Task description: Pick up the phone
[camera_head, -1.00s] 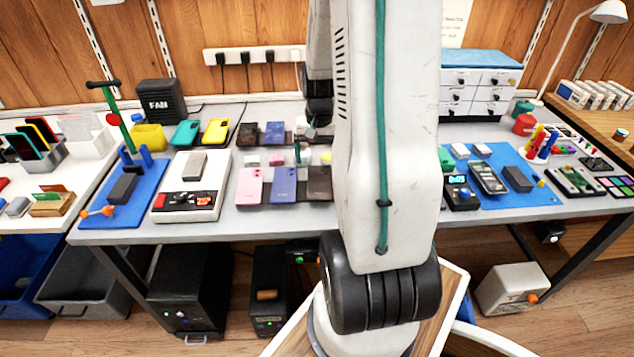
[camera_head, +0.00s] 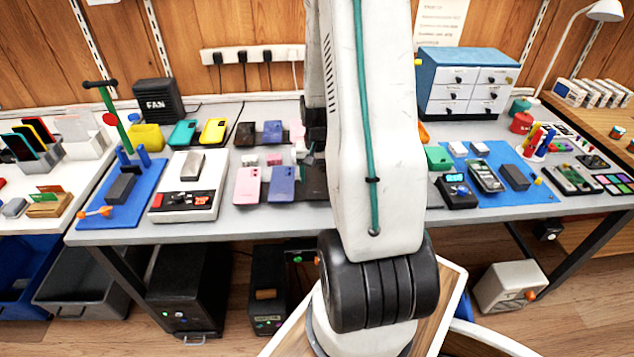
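Several phones lie on the grey table, and I cannot tell which one the task means. A pink phone (camera_head: 247,186) and a blue-violet phone (camera_head: 281,185) lie side by side near the front edge. A dark phone (camera_head: 314,183) beside them is partly hidden by my arm. Behind them lie a dark phone (camera_head: 246,134) and a dark blue one (camera_head: 272,132). Another phone (camera_head: 486,177) lies on the right blue mat. My gripper (camera_head: 309,160) shows only as a sliver left of my arm, over the phones. Its fingers are hidden, and I see no phone lifted.
A drawer cabinet (camera_head: 466,84) stands at the back right.

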